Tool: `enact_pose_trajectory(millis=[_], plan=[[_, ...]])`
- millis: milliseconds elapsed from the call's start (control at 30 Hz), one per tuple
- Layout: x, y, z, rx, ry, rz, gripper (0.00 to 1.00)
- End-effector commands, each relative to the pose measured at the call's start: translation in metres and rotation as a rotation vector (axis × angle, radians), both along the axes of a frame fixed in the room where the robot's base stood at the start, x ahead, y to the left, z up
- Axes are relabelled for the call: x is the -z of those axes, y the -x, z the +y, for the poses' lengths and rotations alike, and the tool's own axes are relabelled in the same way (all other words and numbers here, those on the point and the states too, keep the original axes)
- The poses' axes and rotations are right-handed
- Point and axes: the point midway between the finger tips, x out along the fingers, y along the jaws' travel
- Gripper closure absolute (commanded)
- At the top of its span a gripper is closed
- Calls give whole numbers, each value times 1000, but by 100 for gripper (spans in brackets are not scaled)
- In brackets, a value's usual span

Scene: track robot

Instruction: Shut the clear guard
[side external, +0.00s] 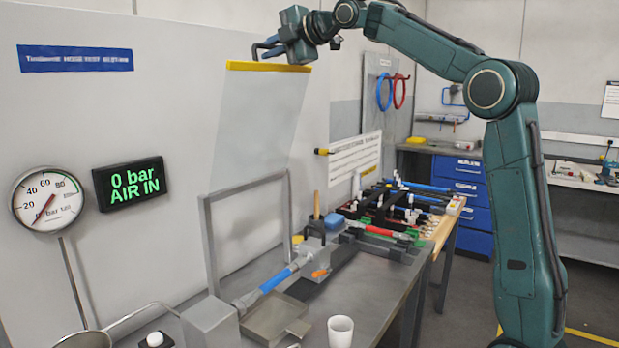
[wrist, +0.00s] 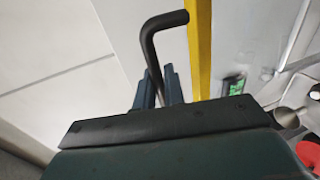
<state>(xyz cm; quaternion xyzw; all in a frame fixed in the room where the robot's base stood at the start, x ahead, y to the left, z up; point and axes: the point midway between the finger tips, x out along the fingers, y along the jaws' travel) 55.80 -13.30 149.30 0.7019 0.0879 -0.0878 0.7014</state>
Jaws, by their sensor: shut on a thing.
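The clear guard (side external: 258,125) is a see-through panel with a yellow top edge (side external: 270,67), standing raised and tilted above a grey frame (side external: 290,215) on the bench. In the wrist view, my gripper (wrist: 158,90) is shut on a dark bent handle (wrist: 152,48) beside the yellow edge (wrist: 199,45). The handle's lower end is hidden between the fingers.
Under the guard, a hose with a blue sleeve (side external: 277,280) lies on the bench. A white cup (side external: 340,331) stands near the front edge. A gauge (side external: 48,197) and a display (side external: 130,183) reading "0 bar AIR IN" are at left. A rack of coloured hoses lies further back.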

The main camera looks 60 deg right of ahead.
Motion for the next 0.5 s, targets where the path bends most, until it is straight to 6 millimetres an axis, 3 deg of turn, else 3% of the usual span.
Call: enact_pose_trajectory(millis=[500], plan=[[9,33,0,1,0,-2,100]])
